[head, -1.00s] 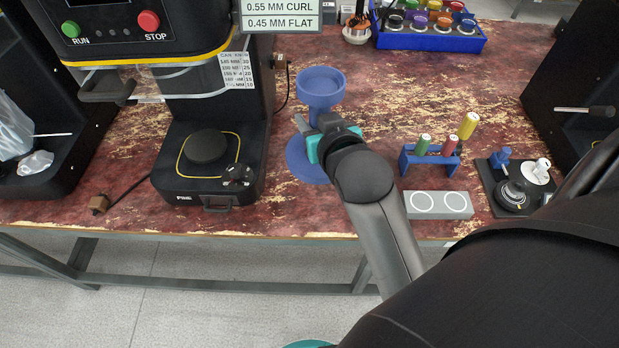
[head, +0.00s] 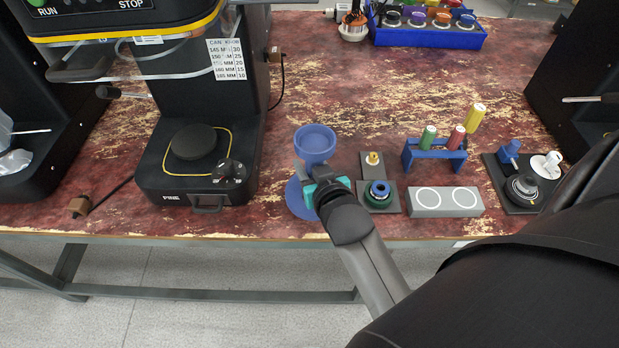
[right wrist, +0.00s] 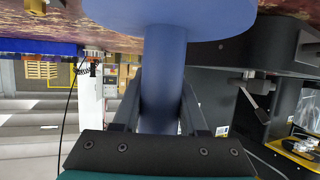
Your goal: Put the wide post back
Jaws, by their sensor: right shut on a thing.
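The wide post is a blue post with a cup-shaped top (head: 315,141) and a broad round base (head: 296,203). It stands upright near the table's front edge, right of the black seamer. My right gripper (head: 322,183) is shut on its stem, between cup and base. In the right wrist view the blue stem (right wrist: 162,85) is between the fingers, with the wide disc at the top of the picture. Whether the base touches the table I cannot tell. My left gripper is not in view.
The seamer (head: 205,165) stands left. To the right are a plate with a gold knob (head: 373,159), a plate with a green-blue ring (head: 378,194), a grey block with two circles (head: 445,202) and a blue rack (head: 434,159). Open table lies behind the post.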

